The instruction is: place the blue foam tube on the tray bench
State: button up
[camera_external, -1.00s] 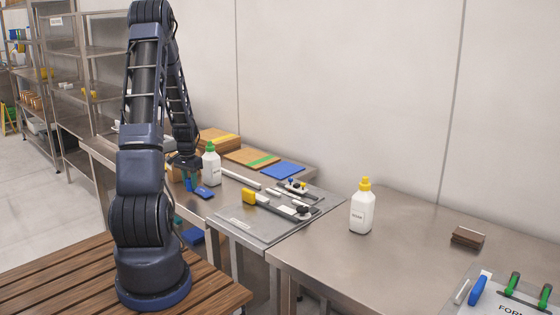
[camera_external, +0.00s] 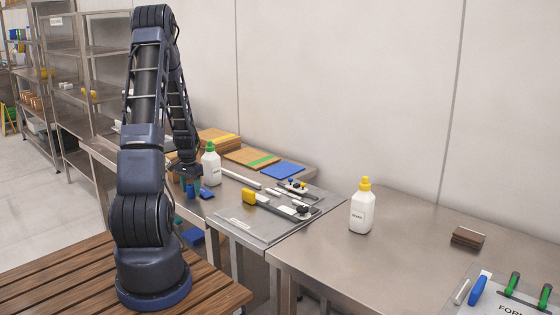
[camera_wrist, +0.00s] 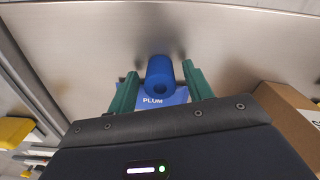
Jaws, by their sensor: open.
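The blue foam tube (camera_wrist: 159,76) stands in the wrist view on a blue sheet marked PLUM (camera_wrist: 174,98), its round hole facing the camera. My gripper (camera_wrist: 159,72) is open, with one green finger on each side of the tube and a small gap to both. In the external view my gripper (camera_external: 190,187) is low over the far steel bench (camera_external: 228,186). A small blue item (camera_external: 206,193) shows beside the fingers there; I cannot tell whether it is the tube or the sheet. I cannot tell which surface is the tray bench.
A green-capped white bottle (camera_external: 210,165) stands close behind my gripper. A cardboard box (camera_wrist: 289,112) is at right in the wrist view. Boards and a blue mat (camera_external: 283,170) lie farther along. A yellow-capped bottle (camera_external: 362,208) stands on the near bench (camera_external: 405,245), which has much clear surface.

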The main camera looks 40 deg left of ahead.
aim_at(190, 186)
notch_tip(190, 186, up, 12)
jog(key=w+d+r, duration=0.2)
jog(key=d+r, duration=0.9)
jog(key=d, duration=0.1)
jog(key=s+d+r+m+t+y, duration=0.1)
jog(key=s+d+r+m+t, duration=0.15)
jog(key=d+r, duration=0.85)
jog(key=s+d+r+t, duration=0.1)
jog(key=s+d+r, duration=0.1)
jog(key=s+d, duration=0.6)
jog(key=s+d+r+t+h, duration=0.1)
jog(key=s+d+r, duration=0.1)
jog(key=s+d, duration=0.7)
jog(key=shift+d, duration=1)
jog(key=shift+r+m, duration=0.1)
jog(key=shift+m, duration=0.15)
